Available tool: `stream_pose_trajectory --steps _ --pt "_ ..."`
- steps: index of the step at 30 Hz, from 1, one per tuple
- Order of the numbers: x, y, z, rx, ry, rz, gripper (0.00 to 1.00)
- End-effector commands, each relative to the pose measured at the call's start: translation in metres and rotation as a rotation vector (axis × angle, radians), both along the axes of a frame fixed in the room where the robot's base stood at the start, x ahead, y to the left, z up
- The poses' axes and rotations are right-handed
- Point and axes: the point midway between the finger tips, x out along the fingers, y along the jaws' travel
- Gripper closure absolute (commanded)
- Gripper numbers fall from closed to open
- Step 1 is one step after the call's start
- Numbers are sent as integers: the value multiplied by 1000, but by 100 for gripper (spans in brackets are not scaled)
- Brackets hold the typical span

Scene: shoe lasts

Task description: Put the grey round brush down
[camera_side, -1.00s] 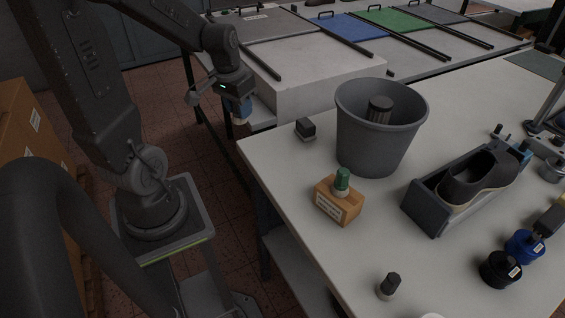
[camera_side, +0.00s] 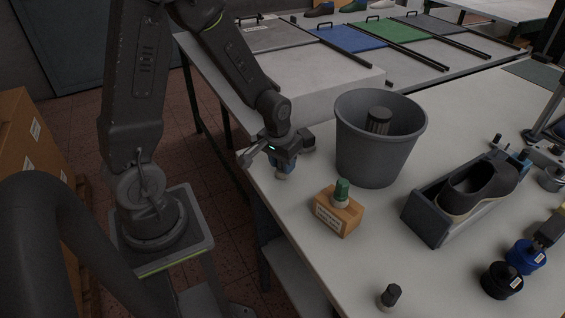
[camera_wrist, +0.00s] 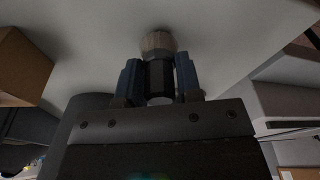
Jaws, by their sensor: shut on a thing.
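My gripper (camera_side: 283,163) is at the near left edge of the white table in the side view, pointing down. In the wrist view my gripper (camera_wrist: 158,78) has its two blue fingers shut on either side of the dark handle of the grey round brush (camera_wrist: 157,42). The brush's pale round head points away from the gripper, towards the white surface. In the side view only the brush's pale end (camera_side: 281,177) shows below the fingers. I cannot tell whether it touches the tabletop.
A large grey bin (camera_side: 375,150) holding a dark ribbed object stands right of my gripper. A wooden block (camera_side: 338,213) with a green-handled brush (camera_side: 342,191) is in front. A dark-handled brush (camera_side: 391,295) stands nearer. A shoe (camera_side: 478,187) sits in a tray (camera_side: 427,219). Free table lies between them.

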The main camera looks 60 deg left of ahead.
Motion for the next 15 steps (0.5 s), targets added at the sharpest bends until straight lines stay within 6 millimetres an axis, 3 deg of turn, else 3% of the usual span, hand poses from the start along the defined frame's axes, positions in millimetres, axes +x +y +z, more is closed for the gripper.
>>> stream_pose_trajectory --steps 13,14,15 --pt "0 0 -8 0 0 1 91" --pt "0 0 -8 0 -1 1 67" --pt "0 0 -8 0 -1 1 63"
